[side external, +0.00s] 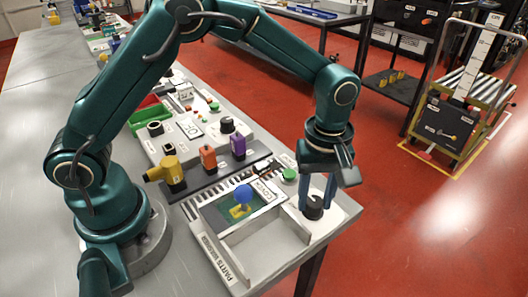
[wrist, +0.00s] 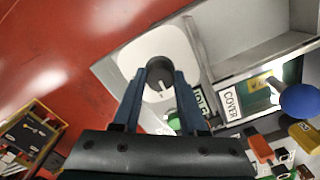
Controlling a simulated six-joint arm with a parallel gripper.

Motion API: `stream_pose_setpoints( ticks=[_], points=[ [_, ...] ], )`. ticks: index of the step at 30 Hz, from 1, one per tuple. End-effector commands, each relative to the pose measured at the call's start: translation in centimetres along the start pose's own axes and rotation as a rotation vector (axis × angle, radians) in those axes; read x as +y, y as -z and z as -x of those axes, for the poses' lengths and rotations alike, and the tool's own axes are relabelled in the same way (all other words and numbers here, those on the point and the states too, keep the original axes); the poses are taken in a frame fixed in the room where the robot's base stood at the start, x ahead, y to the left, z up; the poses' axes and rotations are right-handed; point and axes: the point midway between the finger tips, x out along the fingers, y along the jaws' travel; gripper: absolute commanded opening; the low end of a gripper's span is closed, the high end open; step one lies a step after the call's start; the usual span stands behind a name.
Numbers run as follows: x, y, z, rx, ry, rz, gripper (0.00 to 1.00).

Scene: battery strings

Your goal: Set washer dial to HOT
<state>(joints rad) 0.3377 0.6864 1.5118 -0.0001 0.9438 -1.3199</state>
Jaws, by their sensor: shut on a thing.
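The washer dial (side external: 314,208) is a round black knob on a white panel at the right front corner of the bench. In the wrist view the dial (wrist: 160,76) shows a pale pointer mark on its face. My gripper (side external: 322,194) points down over the panel, with its two blue fingers on either side of the dial, shut on it. In the wrist view the fingers (wrist: 159,85) reach to the dial's sides. The parts washer (side external: 228,268) has a grey open basin beside the panel. I cannot read a HOT mark in either view.
A green button (side external: 290,174) and a sign reading IDLE (wrist: 199,100) are close to the dial. A cover with a blue ball knob (side external: 243,191) lies behind the basin. Yellow, orange and purple items (side external: 208,157) stand farther back.

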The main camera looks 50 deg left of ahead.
Motion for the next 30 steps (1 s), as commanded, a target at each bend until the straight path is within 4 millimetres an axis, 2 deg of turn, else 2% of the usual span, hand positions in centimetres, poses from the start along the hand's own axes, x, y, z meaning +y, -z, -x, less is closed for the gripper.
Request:
stream_pose_setpoints(
  ticks=[7,15,18,30],
  points=[
    [-0.09,0.14,0.09,0.003,0.003,0.043,0.0],
    [-0.11,0.15,0.08,0.003,0.003,0.387,0.0],
    [-0.12,0.15,0.07,0.003,0.003,0.468,0.0],
    [-0.15,0.15,0.04,0.004,0.004,0.548,0.0]
  ],
)
